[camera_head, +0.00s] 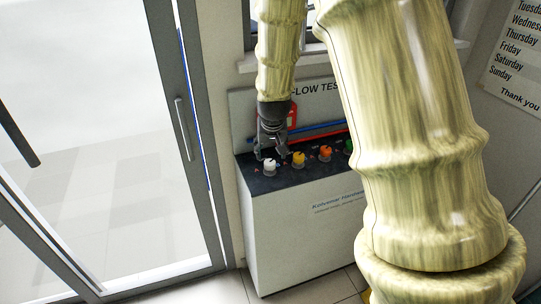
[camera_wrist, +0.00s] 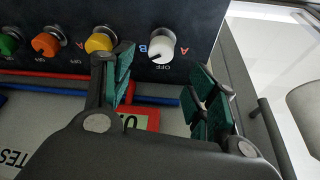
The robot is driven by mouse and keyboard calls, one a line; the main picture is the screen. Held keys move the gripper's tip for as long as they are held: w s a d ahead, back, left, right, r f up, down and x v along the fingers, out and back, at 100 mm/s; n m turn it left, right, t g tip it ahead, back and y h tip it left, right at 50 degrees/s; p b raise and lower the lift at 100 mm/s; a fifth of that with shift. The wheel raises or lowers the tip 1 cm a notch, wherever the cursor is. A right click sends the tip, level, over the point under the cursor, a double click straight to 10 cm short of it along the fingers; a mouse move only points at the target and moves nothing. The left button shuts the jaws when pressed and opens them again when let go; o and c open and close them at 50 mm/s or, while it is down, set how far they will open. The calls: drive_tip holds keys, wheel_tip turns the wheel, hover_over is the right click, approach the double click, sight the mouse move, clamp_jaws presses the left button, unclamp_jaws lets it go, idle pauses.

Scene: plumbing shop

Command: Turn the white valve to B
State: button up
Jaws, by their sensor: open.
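The white valve (camera_head: 270,166) is a round knob at the left end of a row on the dark top of the test bench in the head view. In the wrist view the white valve (camera_wrist: 161,46) shows with a dark pointer line, a blue B to its left, a red A to its right and OFF beside it. My gripper (camera_head: 266,153) is just above and behind the white valve. In the wrist view my gripper (camera_wrist: 160,75) is open and empty, its green-padded fingers apart, with the valve beyond the gap between them, not gripped.
A yellow valve (camera_head: 298,159) is close beside the white one, then an orange valve (camera_head: 325,153). A green valve (camera_wrist: 9,42) shows at the wrist view's edge. Red and blue pipes run along the back panel. A glass door (camera_head: 110,130) stands left of the bench (camera_head: 300,230).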

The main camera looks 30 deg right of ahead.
drive_tip(key=shift+v, duration=1.65)
